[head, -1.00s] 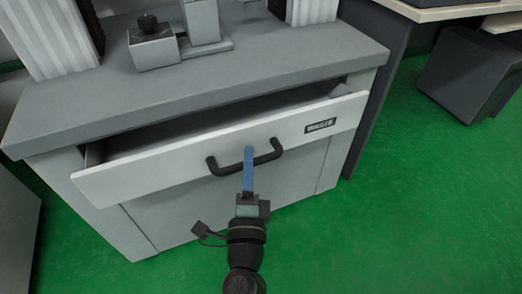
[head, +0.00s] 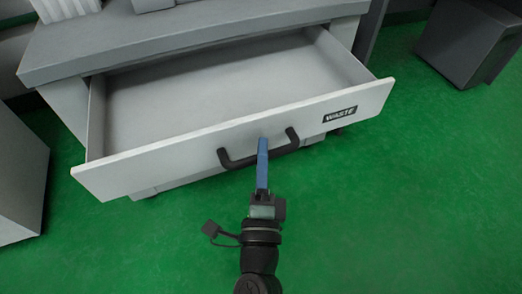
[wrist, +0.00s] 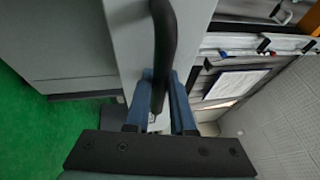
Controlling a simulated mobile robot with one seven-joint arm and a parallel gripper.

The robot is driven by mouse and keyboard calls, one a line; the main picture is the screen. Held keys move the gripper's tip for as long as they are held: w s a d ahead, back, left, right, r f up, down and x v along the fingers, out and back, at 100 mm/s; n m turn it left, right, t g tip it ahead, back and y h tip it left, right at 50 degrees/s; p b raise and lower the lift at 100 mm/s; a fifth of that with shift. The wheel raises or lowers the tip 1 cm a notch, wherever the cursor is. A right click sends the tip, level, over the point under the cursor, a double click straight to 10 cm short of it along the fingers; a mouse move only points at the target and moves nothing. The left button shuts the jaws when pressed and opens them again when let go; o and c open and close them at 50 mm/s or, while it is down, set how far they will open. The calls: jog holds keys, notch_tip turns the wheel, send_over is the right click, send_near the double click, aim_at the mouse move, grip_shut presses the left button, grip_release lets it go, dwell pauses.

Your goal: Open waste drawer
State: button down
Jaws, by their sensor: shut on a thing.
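The waste drawer (head: 130,170) has a pale grey front with a dark "WASTE" label (head: 340,114). It stands far out of the grey cabinet (head: 190,38), and its inside (head: 210,85) looks empty. A black bar handle (head: 235,161) is fixed to the drawer front. My gripper (head: 263,148), with blue fingers, is shut on the handle near its middle. In the wrist view the black handle (wrist: 163,45) runs between the two blue fingers (wrist: 161,100). The fingers hide part of the handle in the head view.
Green floor (head: 420,200) is clear in front and to the right. A grey block-like unit (head: 15,180) stands at the left. A dark grey box (head: 468,42) stands at the back right. Pale objects (head: 65,8) stand on the cabinet top.

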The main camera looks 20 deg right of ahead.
jog(key=c, duration=0.8)
grip_release()
jog(key=shift+o, duration=0.2)
jog(key=shift+s+a+f, duration=0.2)
jog(key=shift+s+a, duration=0.05)
jog(key=shift+s, duration=0.25)
jog(key=v, duration=1.1)
jog(key=shift+s, duration=0.4)
jog(key=shift+a, duration=0.1)
